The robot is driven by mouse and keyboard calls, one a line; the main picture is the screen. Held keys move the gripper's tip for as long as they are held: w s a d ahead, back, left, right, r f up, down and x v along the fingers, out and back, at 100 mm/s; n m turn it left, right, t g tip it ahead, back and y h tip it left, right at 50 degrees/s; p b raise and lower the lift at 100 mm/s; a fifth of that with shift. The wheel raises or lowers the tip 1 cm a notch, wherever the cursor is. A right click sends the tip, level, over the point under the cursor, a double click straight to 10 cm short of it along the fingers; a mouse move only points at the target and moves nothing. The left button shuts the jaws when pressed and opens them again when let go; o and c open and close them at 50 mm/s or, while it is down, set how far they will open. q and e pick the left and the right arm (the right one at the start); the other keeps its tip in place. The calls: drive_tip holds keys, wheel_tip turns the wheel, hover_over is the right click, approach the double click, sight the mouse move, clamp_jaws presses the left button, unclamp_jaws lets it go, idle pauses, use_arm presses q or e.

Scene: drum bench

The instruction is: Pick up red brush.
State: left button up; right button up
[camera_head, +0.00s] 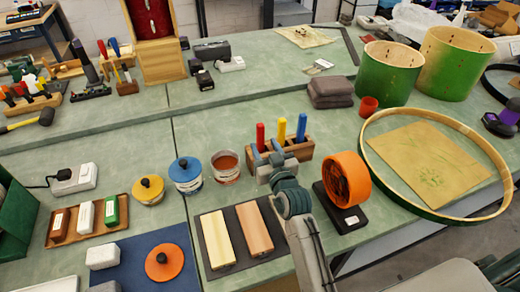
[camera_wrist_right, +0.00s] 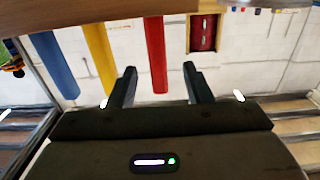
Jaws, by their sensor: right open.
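The red brush (camera_head: 260,136) stands upright at the left end of a wooden holder (camera_head: 300,150), handle up. A yellow brush (camera_head: 282,131) and a blue brush (camera_head: 301,127) stand to its right. My right gripper (camera_head: 268,158) is at the holder's front left, just below the red handle in the picture. In the right wrist view, the red brush (camera_wrist_right: 155,55) shows between the two open fingertips of my right gripper (camera_wrist_right: 160,88). I cannot tell whether it is within the jaws in depth. The brushes' lower ends are hidden in the holder. My left gripper is not in view.
An orange roll on a black stand (camera_head: 346,180) is close right of my right arm. An open tin (camera_head: 226,167) and a blue-lidded jar (camera_head: 185,174) stand to the left. Two wooden blocks lie on a dark mat (camera_head: 233,242) in front. The bench behind the holder is clear.

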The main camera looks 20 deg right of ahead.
sight(262, 138)
drive_tip(key=w+p, duration=0.1)
drive_tip(key=w, duration=0.1)
drive_tip(key=w+p, duration=0.1)
drive_tip(key=w, duration=0.1)
drive_tip(key=shift+w+r, duration=0.2)
drive_tip(key=shift+w, duration=0.2)
drive_tip(key=shift+w+f, duration=0.1)
drive_tip(key=shift+w, duration=0.15)
drive_tip(key=shift+s, duration=0.1)
drive_tip(key=shift+c, duration=1.2)
drive_tip(key=c, duration=0.6)
